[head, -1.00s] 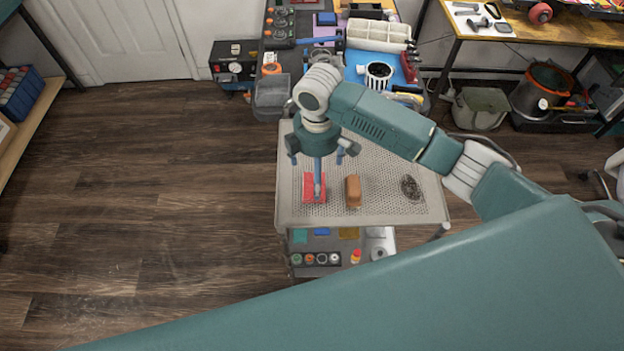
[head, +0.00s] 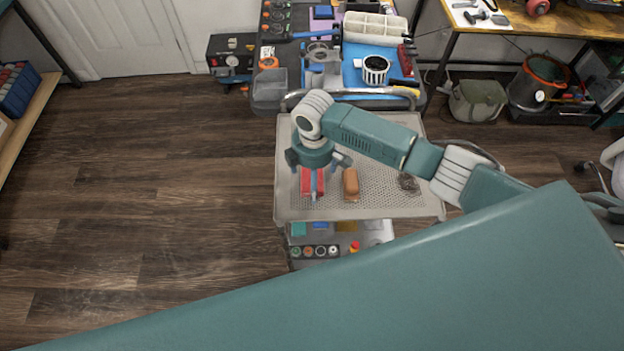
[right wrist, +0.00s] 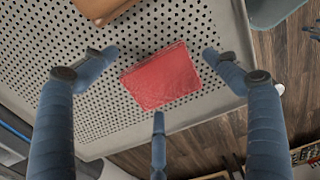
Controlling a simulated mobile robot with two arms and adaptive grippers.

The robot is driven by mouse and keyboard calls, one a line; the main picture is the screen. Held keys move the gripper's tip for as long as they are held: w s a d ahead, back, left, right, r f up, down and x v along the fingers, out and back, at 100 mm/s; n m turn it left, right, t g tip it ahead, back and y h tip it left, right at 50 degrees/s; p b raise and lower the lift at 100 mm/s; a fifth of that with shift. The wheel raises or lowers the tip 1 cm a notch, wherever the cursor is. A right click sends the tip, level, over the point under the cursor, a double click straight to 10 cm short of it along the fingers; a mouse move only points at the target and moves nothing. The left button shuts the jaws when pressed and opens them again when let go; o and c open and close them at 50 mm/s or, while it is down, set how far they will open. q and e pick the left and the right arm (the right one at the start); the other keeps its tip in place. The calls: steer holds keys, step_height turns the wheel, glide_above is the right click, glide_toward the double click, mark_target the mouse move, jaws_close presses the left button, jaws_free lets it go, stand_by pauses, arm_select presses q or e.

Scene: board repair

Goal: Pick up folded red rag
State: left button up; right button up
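The folded red rag (head: 306,180) lies flat on the perforated top of the cart (head: 410,206), at its left side. In the right wrist view the rag (right wrist: 160,78) shows whole, as a red folded block. My right gripper (head: 313,188) is above the rag, pointing down, and partly covers it in the head view. In the right wrist view its three blue fingers are spread apart around the rag, with nothing between them touching it that I can see. The height gap is hard to tell. My left gripper is not in view.
A brown block (head: 351,183) lies right of the rag, also in the right wrist view (right wrist: 100,8). A dark coiled thing (head: 408,182) lies farther right, near my arm. A lower shelf holds small items. A cluttered bench (head: 262,100) stands behind the cart.

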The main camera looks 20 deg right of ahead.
steer(key=c, duration=0.8)
steer(key=shift+c, duration=0.6)
steer(key=shift+r, duration=0.1)
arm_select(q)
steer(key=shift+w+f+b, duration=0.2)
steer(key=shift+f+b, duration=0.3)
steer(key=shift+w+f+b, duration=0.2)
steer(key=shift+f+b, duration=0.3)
arm_select(e)
step_height(320, 180, up, 20)
steer(key=shift+c, duration=0.2)
